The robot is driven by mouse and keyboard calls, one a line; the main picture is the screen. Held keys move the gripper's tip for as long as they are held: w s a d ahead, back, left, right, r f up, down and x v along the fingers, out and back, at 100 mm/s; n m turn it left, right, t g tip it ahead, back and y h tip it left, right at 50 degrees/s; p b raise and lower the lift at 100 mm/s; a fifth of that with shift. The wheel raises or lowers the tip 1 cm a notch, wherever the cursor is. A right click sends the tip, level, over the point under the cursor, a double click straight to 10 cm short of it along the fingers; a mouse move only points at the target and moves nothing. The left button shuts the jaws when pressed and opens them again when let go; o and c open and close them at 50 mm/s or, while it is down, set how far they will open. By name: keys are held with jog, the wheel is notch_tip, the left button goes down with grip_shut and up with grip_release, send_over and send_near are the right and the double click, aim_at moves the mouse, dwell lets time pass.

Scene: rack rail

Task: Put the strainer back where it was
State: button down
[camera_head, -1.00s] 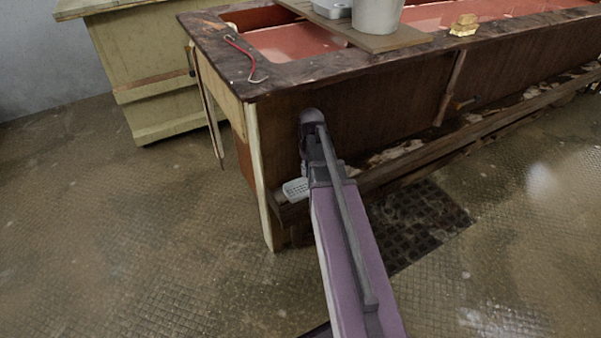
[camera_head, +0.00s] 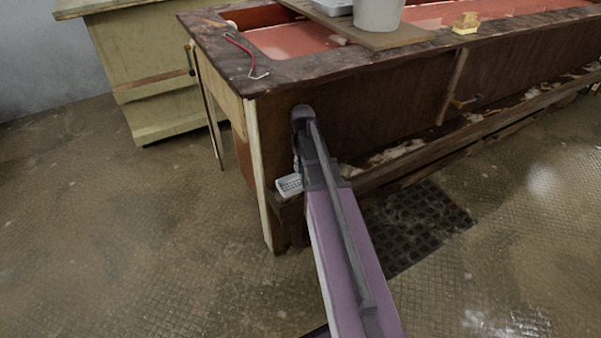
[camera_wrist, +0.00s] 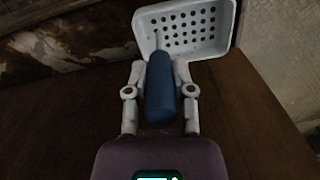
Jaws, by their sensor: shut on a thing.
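The strainer is a pale, perforated shallow basket (camera_wrist: 192,32) with a blue handle (camera_wrist: 160,88). In the wrist view my gripper (camera_wrist: 160,75) is shut on the blue handle, with one finger on each side and the basket beyond the fingertips. In the head view the basket (camera_head: 289,184) shows left of my arm, near the front corner leg of the long wooden trough table. The gripper itself is mostly hidden behind my arm there. I cannot tell whether the basket touches the leg or the low rail.
The dark wooden trough table (camera_head: 350,120) has a low rail (camera_head: 440,148) along its side. A red-handled hook (camera_head: 240,48) lies on its top corner. A grey bucket (camera_head: 378,14) stands on a board across it. A yellow cabinet (camera_head: 135,65) stands behind. Open floor lies at left.

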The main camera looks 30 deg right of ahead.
jog(key=shift+f+b, duration=0.85)
jog(key=shift+f, duration=0.3)
jog(key=shift+f, duration=0.2)
jog(key=shift+c, duration=2.4)
grip_release()
jog(key=shift+r, duration=0.1)
jog(key=shift+r, duration=0.15)
notch_tip(320, 180, up, 8)
jog(key=p, duration=0.7)
jog(key=shift+f+p, duration=0.25)
jog(key=shift+p, duration=0.05)
